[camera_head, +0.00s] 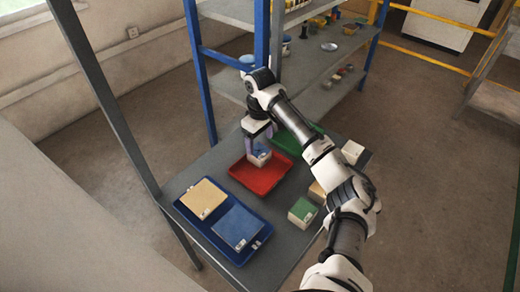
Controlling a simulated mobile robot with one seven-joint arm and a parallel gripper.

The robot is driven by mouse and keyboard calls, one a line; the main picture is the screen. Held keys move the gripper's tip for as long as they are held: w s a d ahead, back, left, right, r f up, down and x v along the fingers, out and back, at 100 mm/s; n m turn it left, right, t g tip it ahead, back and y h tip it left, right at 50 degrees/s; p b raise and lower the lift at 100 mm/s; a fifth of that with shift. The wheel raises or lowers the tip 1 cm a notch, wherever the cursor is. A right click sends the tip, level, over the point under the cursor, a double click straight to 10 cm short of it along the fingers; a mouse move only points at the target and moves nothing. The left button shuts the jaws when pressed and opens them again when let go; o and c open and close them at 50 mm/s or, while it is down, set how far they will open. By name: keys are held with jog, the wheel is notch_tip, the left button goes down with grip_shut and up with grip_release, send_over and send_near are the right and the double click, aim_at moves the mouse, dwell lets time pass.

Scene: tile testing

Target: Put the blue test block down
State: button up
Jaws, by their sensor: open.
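The blue test block (260,159) is small, with pale sides and a bluish top, and stands at the back part of the red tray (264,184). My gripper (260,149) points down right over it and is open, with its fingers at the block's upper part. The fingers and the arm hide much of the block's top. I cannot tell whether a finger touches it.
A blue tray (193,226) at front left holds a beige tile (203,198) and a blue tile (237,227). A green tray (291,141) lies behind the arm. A green-topped block (302,212) and a white block (351,152) stand at right. A blue shelf post (262,35) rises close behind.

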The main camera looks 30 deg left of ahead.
aim_at(259, 151)
notch_tip(259, 151, up, 7)
dwell(0.3)
jog(key=shift+a+r, duration=0.1)
